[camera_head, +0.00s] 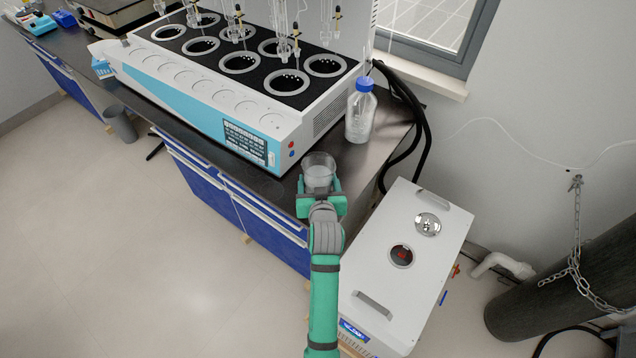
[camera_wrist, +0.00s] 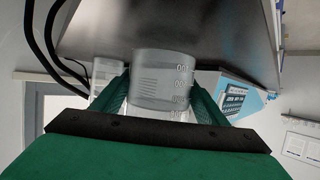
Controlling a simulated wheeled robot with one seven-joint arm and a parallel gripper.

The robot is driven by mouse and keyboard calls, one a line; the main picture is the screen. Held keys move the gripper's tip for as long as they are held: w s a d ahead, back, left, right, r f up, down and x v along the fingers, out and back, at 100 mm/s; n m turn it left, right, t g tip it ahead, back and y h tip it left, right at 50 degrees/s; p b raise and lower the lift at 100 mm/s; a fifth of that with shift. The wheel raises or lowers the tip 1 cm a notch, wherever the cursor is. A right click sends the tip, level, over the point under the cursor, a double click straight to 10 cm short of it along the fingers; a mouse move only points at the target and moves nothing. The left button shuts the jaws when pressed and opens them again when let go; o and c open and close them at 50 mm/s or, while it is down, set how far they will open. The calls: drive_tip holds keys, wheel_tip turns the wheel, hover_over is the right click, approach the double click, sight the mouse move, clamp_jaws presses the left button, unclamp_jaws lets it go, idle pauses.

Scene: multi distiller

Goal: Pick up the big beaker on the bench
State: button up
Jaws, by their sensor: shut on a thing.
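The big beaker (camera_head: 319,169) is clear glass and stands upright at the bench's near right corner in the head view. My green gripper (camera_head: 320,196) is shut around its sides. In the wrist view the beaker (camera_wrist: 162,78) fills the middle, with printed volume marks on its wall, and my gripper's fingers (camera_wrist: 160,95) press on it from left and right. Its lower part is partly hidden by my gripper. I cannot tell whether its base touches the bench (camera_head: 266,184).
A blue-capped bottle (camera_head: 360,112) stands just behind the beaker. The large multi distiller (camera_head: 215,100) with several round wells takes up most of the bench to the left. A white boxy unit (camera_head: 405,265) stands on the floor at the right. A gas cylinder (camera_head: 570,285) is at far right.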

drive_tip(key=shift+r, duration=0.95)
drive_tip(key=s+r, duration=0.1)
drive_tip(key=r, duration=0.1)
drive_tip(key=s+r, duration=0.3)
drive_tip(key=r, duration=0.1)
drive_tip(key=shift+s+d, duration=0.4)
approach(321, 177)
drive_tip(key=shift+d+r, duration=0.1)
drive_tip(key=shift+d, duration=0.25)
